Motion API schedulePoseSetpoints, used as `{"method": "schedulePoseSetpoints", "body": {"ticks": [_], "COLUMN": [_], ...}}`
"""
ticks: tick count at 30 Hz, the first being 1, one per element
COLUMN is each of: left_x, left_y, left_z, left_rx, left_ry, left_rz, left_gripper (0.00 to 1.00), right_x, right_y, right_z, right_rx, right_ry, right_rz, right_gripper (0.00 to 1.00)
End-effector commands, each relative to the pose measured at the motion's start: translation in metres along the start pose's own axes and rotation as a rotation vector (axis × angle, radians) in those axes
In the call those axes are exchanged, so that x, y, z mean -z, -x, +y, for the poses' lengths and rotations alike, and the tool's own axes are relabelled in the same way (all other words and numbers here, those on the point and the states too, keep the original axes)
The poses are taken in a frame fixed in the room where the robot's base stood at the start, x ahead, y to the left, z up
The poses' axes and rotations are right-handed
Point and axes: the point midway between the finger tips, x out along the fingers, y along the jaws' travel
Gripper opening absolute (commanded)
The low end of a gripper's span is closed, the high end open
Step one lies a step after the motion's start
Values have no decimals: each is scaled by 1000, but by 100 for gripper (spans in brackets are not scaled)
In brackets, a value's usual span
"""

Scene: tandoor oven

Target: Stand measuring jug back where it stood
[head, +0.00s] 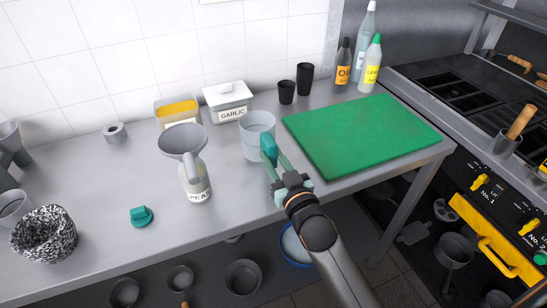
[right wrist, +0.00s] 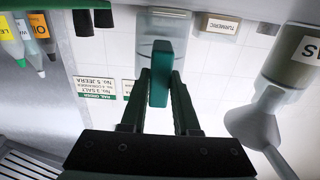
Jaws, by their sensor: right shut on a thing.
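The measuring jug (head: 257,137) is a clear, greyish cup with a dark green handle. It is upright above or on the steel counter, between the funnel and the green board; I cannot tell if its base touches. My right gripper (head: 271,161) is shut on the green handle, on the jug's near right side. In the right wrist view, which is upside down, the jug (right wrist: 164,30) shows beyond the handle, with my right gripper's fingers (right wrist: 160,85) on either side of the handle. My left gripper is not in view.
A grey funnel (head: 182,141) sits in the peas bottle (head: 196,184), left of the jug. The green board (head: 355,132) lies right. The counter's front left is mostly clear around a teal object (head: 141,216).

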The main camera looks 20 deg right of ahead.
Motion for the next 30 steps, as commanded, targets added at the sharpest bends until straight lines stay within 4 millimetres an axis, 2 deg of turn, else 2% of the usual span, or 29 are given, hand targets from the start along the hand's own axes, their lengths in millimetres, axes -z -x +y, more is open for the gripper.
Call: {"method": "schedulePoseSetpoints", "body": {"ticks": [16, 17, 26, 30], "left_x": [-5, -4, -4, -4], "left_y": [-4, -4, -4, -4], "left_z": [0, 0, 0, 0], "left_rx": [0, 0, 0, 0], "left_ry": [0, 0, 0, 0], "left_rz": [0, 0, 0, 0], "left_gripper": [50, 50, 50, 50], "right_x": [-11, -11, -11, -12], "right_y": [0, 0, 0, 0], "right_z": [0, 0, 0, 0], "right_rx": [0, 0, 0, 0], "right_ry": [-1, -1, 0, 0], "right_rz": [3, 4, 2, 1], "right_gripper": [0, 30, 64, 64]}}
